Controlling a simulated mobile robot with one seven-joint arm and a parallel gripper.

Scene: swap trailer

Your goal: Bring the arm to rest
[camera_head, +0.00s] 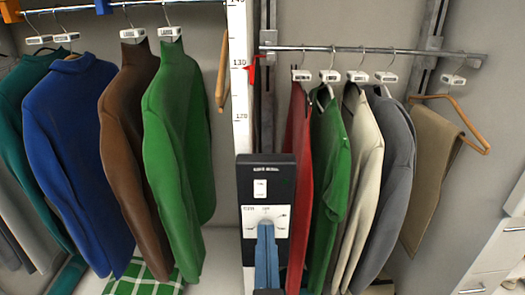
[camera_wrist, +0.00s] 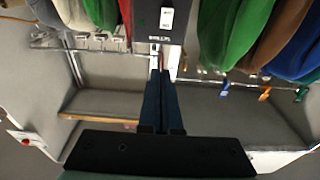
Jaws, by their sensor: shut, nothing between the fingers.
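My gripper (camera_head: 266,228) is in front of a dark upright panel in the lower middle of the head view. Its two long blue fingers lie together and hold nothing. In the wrist view my gripper (camera_wrist: 161,74) also shows shut and empty, with its fingers side by side. The rest of my arm is mostly out of the head view.
The dark panel (camera_head: 265,172) with white labels stands between two groups of hanging clothes. Blue (camera_head: 70,140), brown (camera_head: 125,140) and green (camera_head: 178,150) sweaters hang left. Several garments hang on the right rail (camera_head: 350,49). White drawers (camera_head: 500,245) stand far right.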

